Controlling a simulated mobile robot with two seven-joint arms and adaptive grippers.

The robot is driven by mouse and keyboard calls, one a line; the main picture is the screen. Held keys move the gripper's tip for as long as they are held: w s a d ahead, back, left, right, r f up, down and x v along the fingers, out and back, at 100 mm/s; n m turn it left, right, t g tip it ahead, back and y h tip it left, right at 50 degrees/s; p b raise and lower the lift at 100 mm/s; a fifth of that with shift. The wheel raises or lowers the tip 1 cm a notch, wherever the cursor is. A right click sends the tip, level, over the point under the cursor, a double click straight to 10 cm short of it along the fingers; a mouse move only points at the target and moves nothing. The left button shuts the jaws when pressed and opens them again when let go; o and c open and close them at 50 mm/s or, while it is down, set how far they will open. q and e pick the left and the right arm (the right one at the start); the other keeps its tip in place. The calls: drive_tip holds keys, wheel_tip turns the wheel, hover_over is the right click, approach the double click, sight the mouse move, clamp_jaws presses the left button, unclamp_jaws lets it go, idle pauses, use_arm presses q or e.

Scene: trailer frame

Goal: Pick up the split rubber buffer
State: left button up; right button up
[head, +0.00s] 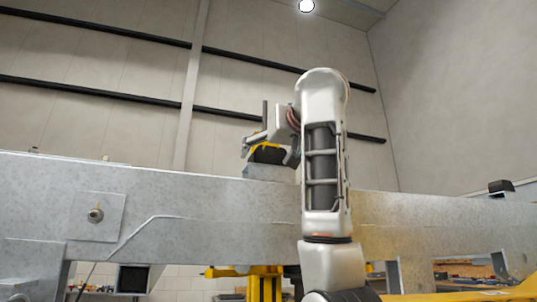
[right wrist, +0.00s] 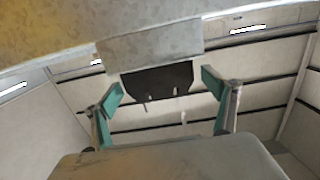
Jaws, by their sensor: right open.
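The split rubber buffer (right wrist: 156,80) is a black block with a ragged free edge and small prongs, against a grey metal block (right wrist: 150,45) in the right wrist view. In the head view a dark piece, likely the same buffer (head: 267,155), sits above the grey block on the frame's top edge. My right gripper (right wrist: 165,90) is open, its two green-padded fingers apart on either side of the buffer, with gaps visible. In the head view the right gripper (head: 270,147) is high beside the buffer, partly hidden by my arm. My left gripper is not in view.
The long galvanised trailer frame (head: 200,195) crosses the head view. Another dark block (head: 501,186) sits on its right end. A yellow stand (head: 262,285) shows below the beam. A bolt (head: 96,215) is on the left plate. Open air lies above the frame.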

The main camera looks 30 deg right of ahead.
drive_tip(key=shift+x, duration=1.15)
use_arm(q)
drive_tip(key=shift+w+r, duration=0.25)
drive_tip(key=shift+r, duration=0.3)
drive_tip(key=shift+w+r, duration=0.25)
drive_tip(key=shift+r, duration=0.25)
use_arm(e)
drive_tip(key=c, duration=1.4)
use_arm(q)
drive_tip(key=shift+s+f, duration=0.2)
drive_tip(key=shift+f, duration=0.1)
